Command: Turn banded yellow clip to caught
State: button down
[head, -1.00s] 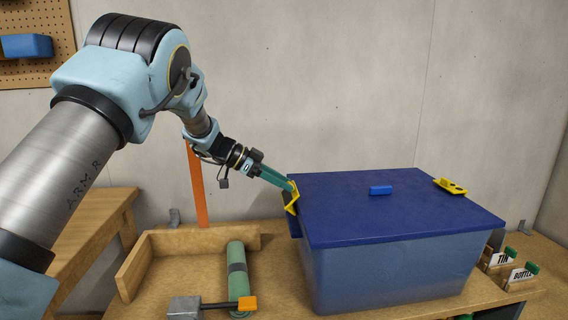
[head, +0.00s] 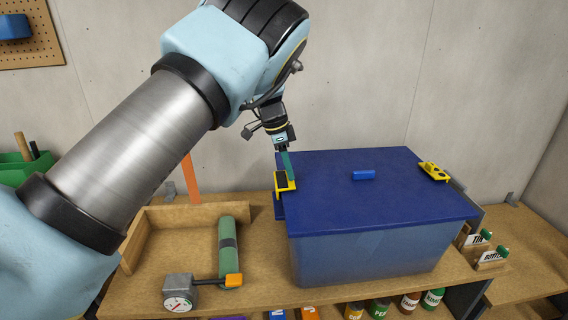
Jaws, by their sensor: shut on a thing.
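The blue box has a dark blue lid (head: 385,200) and a paler, see-through body (head: 365,255). A yellow clip (head: 286,187) with a dark middle sits at the lid's left edge and now lies over the lid's top. My gripper (head: 289,176) comes down on it from above, shut on it; its teal fingers hide part of the clip. Whether the clip is fully seated cannot be told. A second yellow clip (head: 433,171) with dark marks lies at the lid's right edge, apart from my gripper.
A small blue handle (head: 363,175) stands on the lid. Left of the box are a wooden tray (head: 165,240), a green roll (head: 228,250) and a gauge (head: 178,292). Labelled holders (head: 490,257) stand at the right. Several jars sit below the bench top.

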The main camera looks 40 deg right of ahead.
aim_at(285, 178)
jog(key=shift+s+d+f+t+y, duration=0.2)
jog(key=shift+d+t+y, duration=0.1)
jog(key=shift+y, duration=0.1)
dwell(0.3)
jog(key=shift+c, duration=2)
grip_release()
jog(key=shift+r, duration=0.1)
notch_tip(285, 178, up, 10)
jog(key=w+a+b, duration=0.1)
jog(key=b, duration=0.2)
jog(key=shift+a+r, duration=0.15)
jog(key=shift+r, duration=0.05)
